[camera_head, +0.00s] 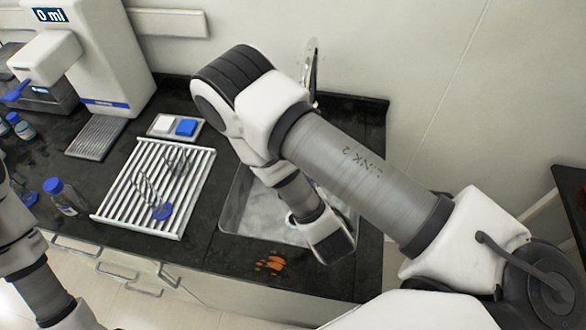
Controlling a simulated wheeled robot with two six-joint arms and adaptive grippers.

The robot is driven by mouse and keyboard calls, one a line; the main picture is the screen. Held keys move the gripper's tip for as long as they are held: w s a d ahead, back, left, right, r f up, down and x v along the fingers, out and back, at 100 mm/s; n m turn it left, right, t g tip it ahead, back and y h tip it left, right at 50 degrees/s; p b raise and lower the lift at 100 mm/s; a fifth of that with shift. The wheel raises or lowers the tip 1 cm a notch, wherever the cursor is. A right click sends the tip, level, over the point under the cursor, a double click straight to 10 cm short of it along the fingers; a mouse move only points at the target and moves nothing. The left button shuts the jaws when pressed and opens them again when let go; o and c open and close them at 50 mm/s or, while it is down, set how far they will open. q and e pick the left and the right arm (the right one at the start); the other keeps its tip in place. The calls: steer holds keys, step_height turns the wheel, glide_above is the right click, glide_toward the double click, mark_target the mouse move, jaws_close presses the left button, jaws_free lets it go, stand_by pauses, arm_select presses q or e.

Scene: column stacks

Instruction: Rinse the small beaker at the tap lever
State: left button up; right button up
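I cannot pick out the small beaker for certain. Two clear glass vessels stand or lie on the white slatted rack (118,205): one with a blue part (162,211) near its front, and a darker one (178,163) further back. The chrome tap (311,62) rises behind the sink (233,205); my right arm hides its lower part, and I cannot make out the lever. My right arm crosses over the sink, its wrist above the basin, with no fingers showing. My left arm is at the left edge, its gripper out of sight.
A white dispenser reading "0 ml" (50,15) stands at the back left beside a grey grille (97,138). A small tray (175,127) holds white and blue pads. A blue-capped bottle (62,196) stands left of the rack. An orange patch (270,263) marks the front counter.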

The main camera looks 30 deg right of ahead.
steer(key=shift+w+d+f+b, duration=0.3)
steer(key=shift+w+b, duration=0.25)
steer(key=shift+b, duration=0.45)
steer(key=shift+w+d+f+b, duration=0.2)
steer(key=shift+w+f+b, duration=0.25)
steer(key=shift+b, duration=0.55)
steer(key=w+d+b, duration=0.1)
steer(key=w+d, duration=0.1)
steer(key=w, duration=0.3)
steer(key=w+d+f+b, duration=0.1)
steer(key=w+d, duration=0.2)
steer(key=w, duration=0.2)
steer(key=shift+d+f, duration=0.2)
steer(key=shift+d, duration=0.15)
steer(key=shift+d, duration=0.15)
steer(key=shift+s+d, duration=0.25)
steer(key=shift+d, duration=0.2)
steer(key=shift+a, duration=0.1)
steer(key=shift+w+a, duration=0.3)
steer(key=shift+a, duration=0.2)
steer(key=shift+d, duration=0.1)
